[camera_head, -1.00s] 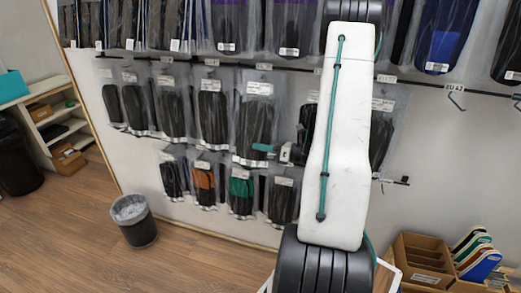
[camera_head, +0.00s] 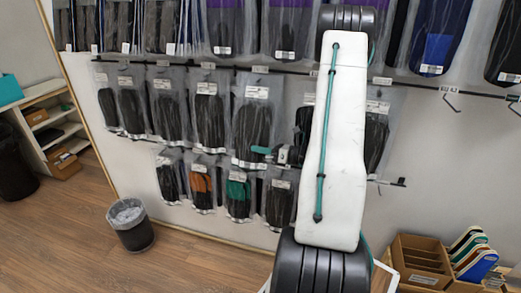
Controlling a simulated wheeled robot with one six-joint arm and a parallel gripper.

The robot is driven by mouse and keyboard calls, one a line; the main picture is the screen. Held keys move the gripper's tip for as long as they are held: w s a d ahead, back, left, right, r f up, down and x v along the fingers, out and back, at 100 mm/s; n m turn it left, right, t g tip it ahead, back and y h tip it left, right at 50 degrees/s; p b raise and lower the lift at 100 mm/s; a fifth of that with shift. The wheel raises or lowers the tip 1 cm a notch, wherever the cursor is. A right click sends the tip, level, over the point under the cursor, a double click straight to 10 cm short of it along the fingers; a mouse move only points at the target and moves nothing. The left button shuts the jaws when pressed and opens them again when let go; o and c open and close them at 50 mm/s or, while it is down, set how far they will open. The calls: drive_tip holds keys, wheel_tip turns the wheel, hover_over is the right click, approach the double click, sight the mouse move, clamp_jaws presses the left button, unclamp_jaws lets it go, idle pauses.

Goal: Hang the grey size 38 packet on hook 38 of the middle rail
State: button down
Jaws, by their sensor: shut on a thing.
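My gripper (camera_head: 264,151) shows left of my white arm, with teal fingers pointing left. It is shut at the lower right side of a clear packet with dark grey insoles (camera_head: 252,122), which I take to be the grey packet. This packet hangs upright with a white label near its top and looks larger than its neighbours. I cannot read its size. The middle rail (camera_head: 230,67) runs behind its top. Whether the packet is on a hook or only in front of the rail, I cannot tell. The hook numbers there are too small to read.
Other dark packets (camera_head: 208,115) hang to the left on the middle rail. The lower rail (camera_head: 389,182) holds several packets, one with orange and one with green. My arm hides part of the wall. An empty hook (camera_head: 451,102) is at right. A bin (camera_head: 131,224) stands on the floor.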

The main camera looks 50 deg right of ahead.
drive_tip(key=c, duration=1.2)
unclamp_jaws()
drive_tip(key=v, duration=0.8)
